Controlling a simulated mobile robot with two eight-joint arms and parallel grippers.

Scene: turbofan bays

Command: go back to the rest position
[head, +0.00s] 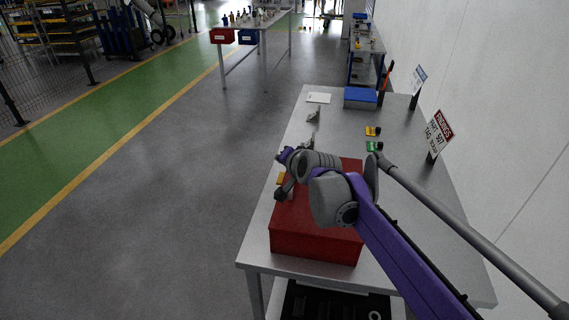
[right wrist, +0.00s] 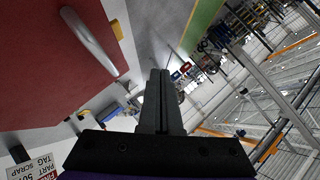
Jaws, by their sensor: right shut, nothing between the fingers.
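My right arm reaches in from the right in the head view, over the red box (head: 315,240) on the grey workbench (head: 330,120). In the right wrist view my right gripper (right wrist: 160,75) is shut with nothing between its fingers. The red box fills the left of that view, with a pale curved handle (right wrist: 90,40) on it. The gripper is beside the box and looks apart from it. In the head view the arm covers part of the box and the fingers are hard to make out. My left gripper is in neither view.
On the bench are a blue box (head: 360,98), a white card (head: 318,98), a yellow item (head: 372,131), a green item (head: 373,147) and a standing red-and-white sign (head: 438,132). A white wall bounds the right. Open grey floor (head: 190,180) lies left of the bench.

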